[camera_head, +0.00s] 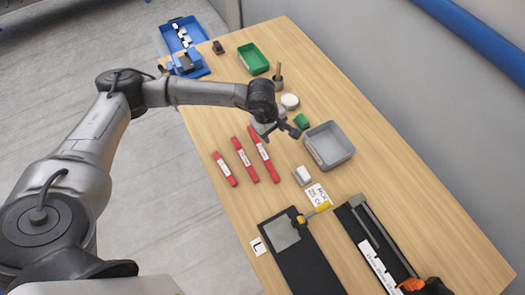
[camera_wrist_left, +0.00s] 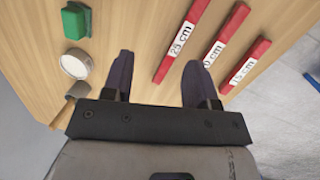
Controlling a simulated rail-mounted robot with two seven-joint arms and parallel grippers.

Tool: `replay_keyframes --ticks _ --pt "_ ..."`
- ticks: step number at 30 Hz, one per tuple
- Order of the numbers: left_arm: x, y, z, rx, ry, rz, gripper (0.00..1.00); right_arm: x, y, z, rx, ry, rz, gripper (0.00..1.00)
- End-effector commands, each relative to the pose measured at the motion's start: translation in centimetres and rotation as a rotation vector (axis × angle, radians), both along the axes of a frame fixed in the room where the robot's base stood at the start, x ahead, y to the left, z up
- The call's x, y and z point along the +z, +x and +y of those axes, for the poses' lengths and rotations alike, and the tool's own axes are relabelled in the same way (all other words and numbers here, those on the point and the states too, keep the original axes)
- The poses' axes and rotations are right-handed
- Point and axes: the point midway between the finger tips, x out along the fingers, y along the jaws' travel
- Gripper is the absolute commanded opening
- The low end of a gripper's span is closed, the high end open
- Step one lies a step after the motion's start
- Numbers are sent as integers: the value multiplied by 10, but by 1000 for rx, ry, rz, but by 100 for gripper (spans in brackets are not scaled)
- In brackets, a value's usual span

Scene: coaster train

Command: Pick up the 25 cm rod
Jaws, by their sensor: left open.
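The 25 cm rod (camera_head: 264,154) is the longest of three red rods lying side by side on the wooden table. In the left wrist view its white label reads 25 cm on the rod (camera_wrist_left: 182,42). My left gripper (camera_head: 284,130) is open and empty, over the table near the far end of this rod. In the left wrist view the near end of the rod shows between the two fingers of the gripper (camera_wrist_left: 160,78), closer to the right finger. The height of the fingers above the rod is hard to tell. My right gripper is not in view.
A middle red rod (camera_head: 244,160) and a 15 cm rod (camera_head: 224,169) lie left of it. A grey bin (camera_head: 339,158), green block (camera_head: 301,120) and white round object (camera_head: 290,101) stand to the right. A black board (camera_head: 305,265) lies in front.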

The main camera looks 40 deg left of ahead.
Motion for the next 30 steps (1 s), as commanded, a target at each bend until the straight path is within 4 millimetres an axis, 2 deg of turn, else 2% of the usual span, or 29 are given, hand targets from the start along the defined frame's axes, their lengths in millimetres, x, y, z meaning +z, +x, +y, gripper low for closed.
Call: replay_keyframes --ticks 3,6,10,21,25,30 --pt "-3 -13 17 -81 115 71 53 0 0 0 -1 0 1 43" --pt "-3 -21 26 -146 171 118 53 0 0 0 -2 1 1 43" --pt "-9 -22 26 -201 178 121 53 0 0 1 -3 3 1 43" --pt "-68 -22 25 -211 175 119 53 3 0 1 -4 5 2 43" --pt "-82 -22 25 -210 175 119 53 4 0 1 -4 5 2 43" --pt "-89 -21 25 -211 175 117 53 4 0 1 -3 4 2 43"
